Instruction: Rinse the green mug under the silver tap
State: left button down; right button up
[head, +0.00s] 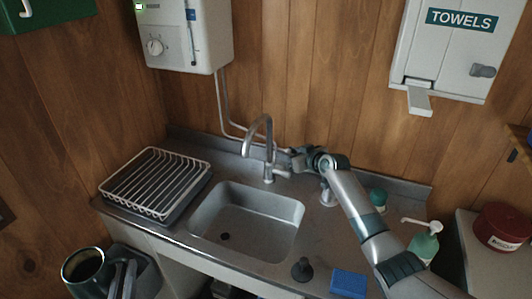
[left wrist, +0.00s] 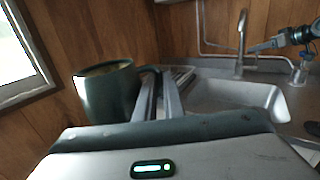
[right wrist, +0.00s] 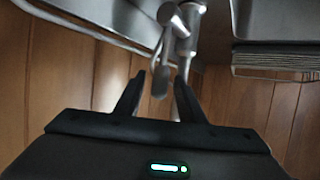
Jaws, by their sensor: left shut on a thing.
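The dark green mug (head: 84,270) is at the lower left of the head view, in front of the counter and apart from the sink. My left gripper (head: 124,278) is shut on it; the left wrist view shows the mug (left wrist: 108,95) upright beside the fingers (left wrist: 160,98). The silver tap (head: 258,138) arches over the sink (head: 245,222); no water shows. My right gripper (head: 288,160) is at the tap's right side. In the right wrist view its fingers (right wrist: 160,98) are apart, with a tap part, perhaps the lever, between or just beyond them.
A white dish rack (head: 155,182) stands left of the sink. A black plug (head: 302,268), a blue sponge (head: 348,284) and a soap dispenser (head: 424,243) are to the right. A water heater (head: 185,35) hangs above. The sink basin is empty.

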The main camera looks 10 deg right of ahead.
grip_shut()
jog(key=shift+s+f+b, duration=0.2)
jog(key=shift+b, duration=0.3)
jog(key=shift+s+a+n+t+b, duration=0.2)
jog(key=shift+n+t+b, duration=0.1)
jog(key=shift+t+b, duration=0.1)
jog(key=shift+s+a+r, duration=0.15)
jog(key=shift+a+r, duration=0.05)
grip_release()
jog(key=shift+s+d, duration=0.1)
